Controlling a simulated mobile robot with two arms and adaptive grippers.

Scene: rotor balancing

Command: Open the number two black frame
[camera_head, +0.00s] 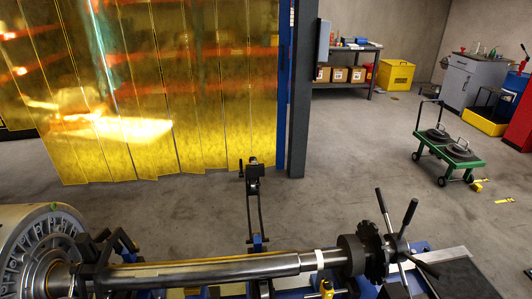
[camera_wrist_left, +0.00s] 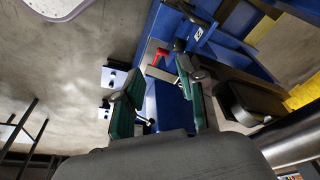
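In the head view, a black frame (camera_head: 254,205) stands upright behind the steel rotor shaft (camera_head: 210,273), its arm swung up off the shaft. Another black frame (camera_head: 100,262) sits at the shaft's left end, close around it. In the left wrist view, a blue stand (camera_wrist_left: 172,105) carries a small white label (camera_wrist_left: 198,33) that may be a number; I cannot read it surely. My left gripper (camera_wrist_left: 158,82) is open, its two green-padded fingers apart in front of the blue stand, with nothing visibly held. I cannot make out either gripper in the head view.
The left wrist view shows a red handle (camera_wrist_left: 159,57), a dark block (camera_wrist_left: 253,101) and a steel shaft (camera_wrist_left: 297,144) at right. In the head view, a spoked black hub (camera_head: 362,252) sits at the shaft's right end. A green cart (camera_head: 449,160) stands on open floor.

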